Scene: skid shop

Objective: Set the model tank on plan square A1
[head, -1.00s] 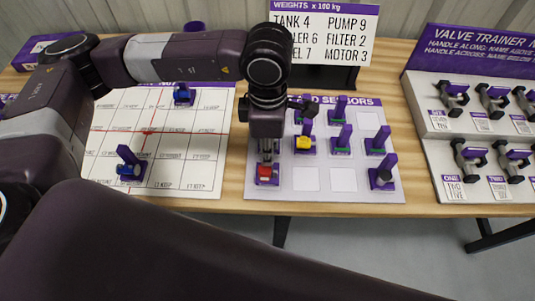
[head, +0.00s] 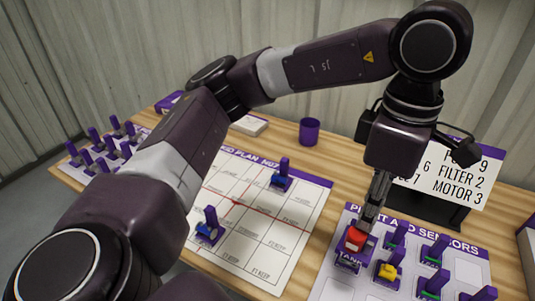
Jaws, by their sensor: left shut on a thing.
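The model tank (head: 354,239) is red with a purple base, and a TANK label shows at its front. It is at the upper left corner of the white sensor board (head: 332,288). My left gripper (head: 367,219) points down from above and is shut on the tank; I cannot tell whether the tank is lifted off the board. The white plan sheet (head: 253,228), with grid squares and red lines, lies to the left. The square labels are too small to read, so I cannot pick out A1. My right gripper is not in view.
Two blue models with purple handles, one further back (head: 282,179) and one nearer (head: 208,228), stand on the plan. A yellow model (head: 387,271) is close beside the tank. A purple cup (head: 309,132) and weights sign (head: 455,180) stand behind. Several purple-handled pieces (head: 100,147) are far left.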

